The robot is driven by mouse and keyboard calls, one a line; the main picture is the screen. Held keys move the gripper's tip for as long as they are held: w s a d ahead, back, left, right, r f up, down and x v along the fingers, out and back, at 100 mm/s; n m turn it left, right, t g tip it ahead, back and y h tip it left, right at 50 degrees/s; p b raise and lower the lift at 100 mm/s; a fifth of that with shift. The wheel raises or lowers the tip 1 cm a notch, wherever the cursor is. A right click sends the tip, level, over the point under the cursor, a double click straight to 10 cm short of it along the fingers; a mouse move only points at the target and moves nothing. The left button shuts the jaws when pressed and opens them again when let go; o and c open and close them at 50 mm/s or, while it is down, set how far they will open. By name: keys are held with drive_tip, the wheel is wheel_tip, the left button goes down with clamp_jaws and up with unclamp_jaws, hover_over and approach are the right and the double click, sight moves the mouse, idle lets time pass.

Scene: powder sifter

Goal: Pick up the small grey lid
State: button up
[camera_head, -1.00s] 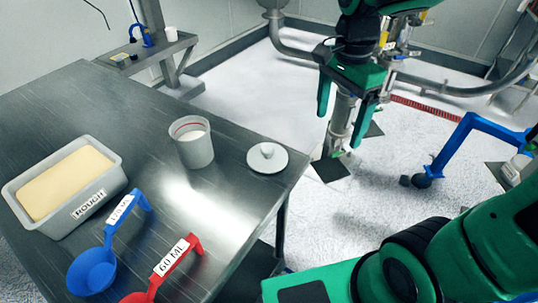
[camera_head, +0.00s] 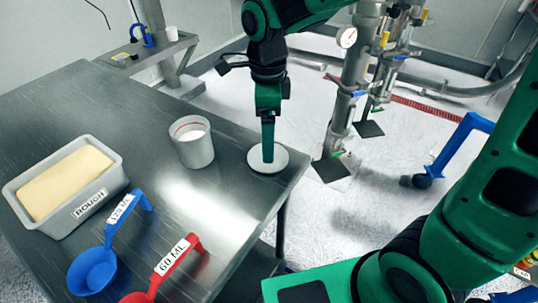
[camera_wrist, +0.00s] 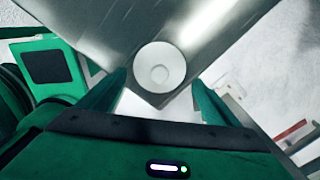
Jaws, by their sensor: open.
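The small grey lid (camera_head: 256,163) is a round pale disc lying flat on the metal table near its right corner. Its knob is hidden behind my gripper in the head view. In the wrist view the lid (camera_wrist: 160,68) shows whole, with its round knob in the middle. My gripper (camera_head: 267,158) points down over the lid, seen edge-on in the head view. In the wrist view my gripper (camera_wrist: 160,82) is open and empty, its two green fingers apart on either side below the lid. Whether a finger touches the lid cannot be told.
A white cup (camera_head: 192,148) with powder stands left of the lid on the table (camera_head: 150,120). A grey tub (camera_head: 70,215) with a pale block, a blue scoop (camera_head: 93,268) and a red scoop (camera_head: 165,270) lie further left and in front. The table edge is close right of the lid.

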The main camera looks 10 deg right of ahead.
sight(254, 156)
drive_tip(key=shift+a+f, duration=0.2)
drive_tip(key=shift+f, duration=2.65)
drive_tip(key=shift+w, duration=0.1)
drive_tip(key=shift+c, duration=0.7)
drive_tip(key=c, duration=0.6)
drive_tip(key=shift+o, duration=0.2)
